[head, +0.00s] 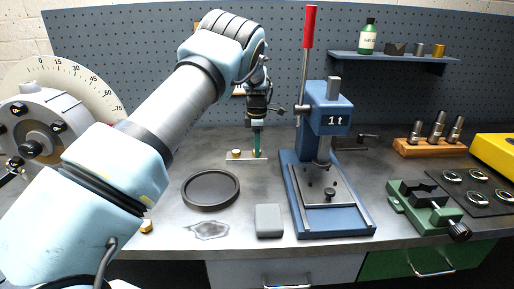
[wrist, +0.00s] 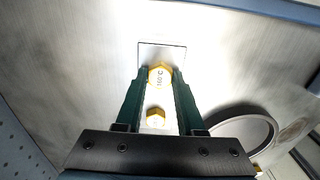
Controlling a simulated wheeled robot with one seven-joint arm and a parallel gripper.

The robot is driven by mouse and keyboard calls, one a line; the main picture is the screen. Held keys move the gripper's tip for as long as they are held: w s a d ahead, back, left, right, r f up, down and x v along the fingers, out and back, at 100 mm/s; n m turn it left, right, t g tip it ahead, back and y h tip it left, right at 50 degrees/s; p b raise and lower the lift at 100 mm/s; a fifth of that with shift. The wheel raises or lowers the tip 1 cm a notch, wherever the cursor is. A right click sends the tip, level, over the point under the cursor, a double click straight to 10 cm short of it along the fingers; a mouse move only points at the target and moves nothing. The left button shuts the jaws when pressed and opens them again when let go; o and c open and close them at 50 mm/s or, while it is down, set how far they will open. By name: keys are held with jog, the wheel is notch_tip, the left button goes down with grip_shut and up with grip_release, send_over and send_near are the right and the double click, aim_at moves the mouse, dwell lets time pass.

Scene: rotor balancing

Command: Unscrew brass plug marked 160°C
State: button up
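In the wrist view a hexagonal brass plug (wrist: 160,75) with small dark markings sits between the tips of my gripper's (wrist: 160,70) green fingers. The markings look upside down and roughly like 160. The plug fills the gap, and the fingers look shut on its sides. A second brass plug (wrist: 156,117) shows between the fingers, nearer their base in the picture. In the head view my gripper (head: 257,151) points straight down at the right part of a small metal plate (head: 246,160). One brass plug (head: 236,153) stands to its left; the gripped plug is mostly hidden there.
A blue press (head: 330,120) with a red lever stands close to my gripper's right. A dark round dish (head: 211,190), a grey block (head: 268,221) and a brass piece (head: 146,226) lie nearer the front. A white dial machine (head: 40,125) is at left, a green vise (head: 430,205) at right.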

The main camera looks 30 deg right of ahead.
grip_shut()
